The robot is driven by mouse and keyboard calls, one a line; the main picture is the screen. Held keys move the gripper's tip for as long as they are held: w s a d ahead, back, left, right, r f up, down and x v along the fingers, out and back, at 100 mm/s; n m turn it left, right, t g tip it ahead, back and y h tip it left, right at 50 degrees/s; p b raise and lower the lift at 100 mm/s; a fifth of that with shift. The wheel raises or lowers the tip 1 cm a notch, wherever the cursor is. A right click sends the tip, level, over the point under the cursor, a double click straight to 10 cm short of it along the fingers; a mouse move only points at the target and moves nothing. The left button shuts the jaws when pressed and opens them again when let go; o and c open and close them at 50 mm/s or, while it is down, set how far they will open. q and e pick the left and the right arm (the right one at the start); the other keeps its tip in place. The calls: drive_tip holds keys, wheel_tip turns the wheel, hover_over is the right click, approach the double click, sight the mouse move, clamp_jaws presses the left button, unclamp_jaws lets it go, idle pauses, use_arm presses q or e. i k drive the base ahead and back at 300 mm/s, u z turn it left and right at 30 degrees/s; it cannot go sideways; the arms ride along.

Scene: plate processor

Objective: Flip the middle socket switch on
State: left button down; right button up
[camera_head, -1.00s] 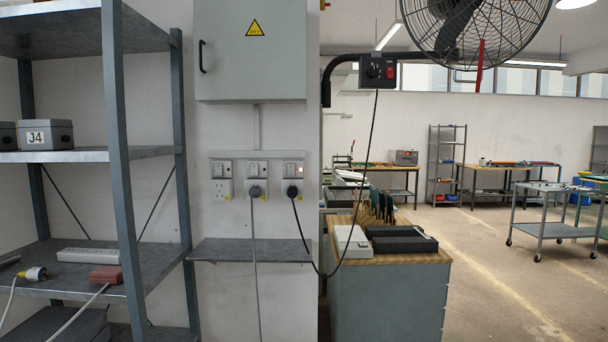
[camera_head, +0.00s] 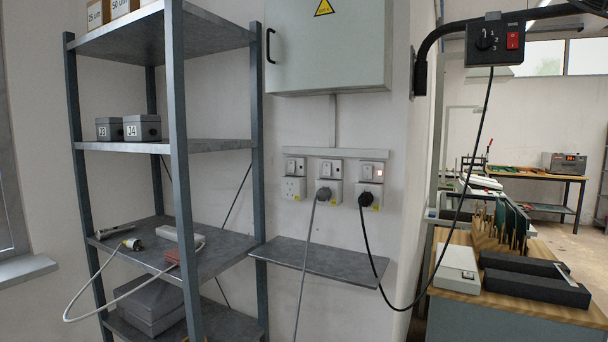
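Three wall sockets with switches above them sit in a row under the grey cabinet. The middle socket (camera_head: 326,187) has a grey plug with a grey cable hanging from it. Its switch (camera_head: 326,170) is above the plug; its on or off position is too small to tell. The left socket (camera_head: 293,188) has no plug. Neither of my grippers is in view.
A small grey shelf (camera_head: 318,262) juts from the wall below the sockets, with both cables passing it. A tall metal rack (camera_head: 176,100) stands to the left. A wooden-topped cabinet (camera_head: 470,240) stands at the right. The grey wall cabinet (camera_head: 330,50) hangs above.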

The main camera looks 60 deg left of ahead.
sight(327, 166)
drive_tip(key=u, duration=0.55)
drive_tip(key=i, duration=0.7)
drive_tip(key=u, duration=0.6)
